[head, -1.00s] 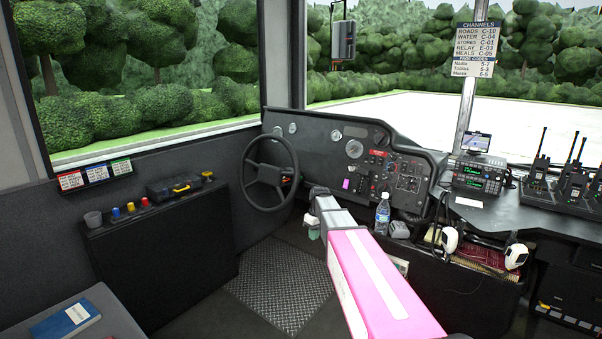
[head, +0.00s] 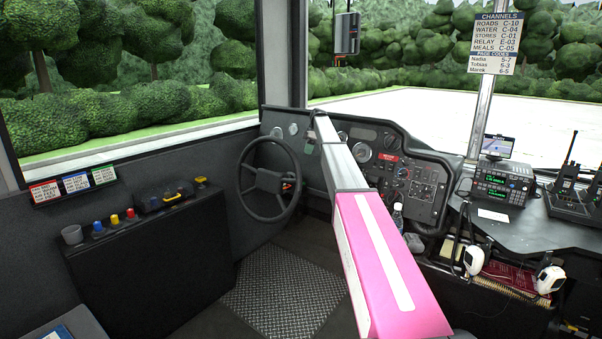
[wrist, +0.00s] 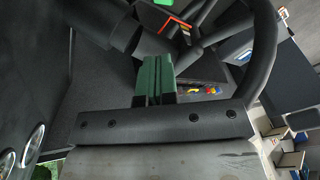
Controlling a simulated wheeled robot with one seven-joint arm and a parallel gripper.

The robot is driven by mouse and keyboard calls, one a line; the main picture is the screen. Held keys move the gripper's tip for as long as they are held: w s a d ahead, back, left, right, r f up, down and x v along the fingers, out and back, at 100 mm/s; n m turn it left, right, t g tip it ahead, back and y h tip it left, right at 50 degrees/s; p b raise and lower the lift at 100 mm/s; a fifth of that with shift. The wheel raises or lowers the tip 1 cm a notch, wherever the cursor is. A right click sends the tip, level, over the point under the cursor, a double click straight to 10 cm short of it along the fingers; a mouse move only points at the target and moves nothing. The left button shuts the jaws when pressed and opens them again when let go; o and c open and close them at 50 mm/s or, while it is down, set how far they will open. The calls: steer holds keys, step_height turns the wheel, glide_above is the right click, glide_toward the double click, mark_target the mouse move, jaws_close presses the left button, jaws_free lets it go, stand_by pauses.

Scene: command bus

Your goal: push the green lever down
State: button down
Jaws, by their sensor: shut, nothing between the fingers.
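My gripper (wrist: 156,62) shows in the wrist view as two green fingers pressed together, with nothing between them. It is near the steering wheel (wrist: 264,50), among dark spokes and a thick dark stalk. A small bit of green (wrist: 165,2) shows at the top edge of the wrist view; I cannot tell whether it is the green lever. In the head view the steering wheel (head: 268,180) stands left of my arm. No green lever can be made out there, and my gripper is hidden beyond my arm at the dashboard.
An orange-red edged part (wrist: 174,22) is close to the fingers. The dashboard (head: 405,175) lies behind and right of my arm. A side console (head: 150,255) with coloured knobs and a bottle (head: 398,217) stand nearby. The floor plate (head: 285,290) is clear.

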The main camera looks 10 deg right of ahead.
steer(key=shift+w+r, duration=0.15)
steer(key=shift+w, duration=0.3)
steer(key=x, duration=0.8)
steer(key=s+x, duration=0.1)
steer(key=x, duration=0.3)
steer(key=shift+d, duration=0.25)
steer(key=shift+s+f, duration=0.45)
steer(key=shift+f, duration=0.25)
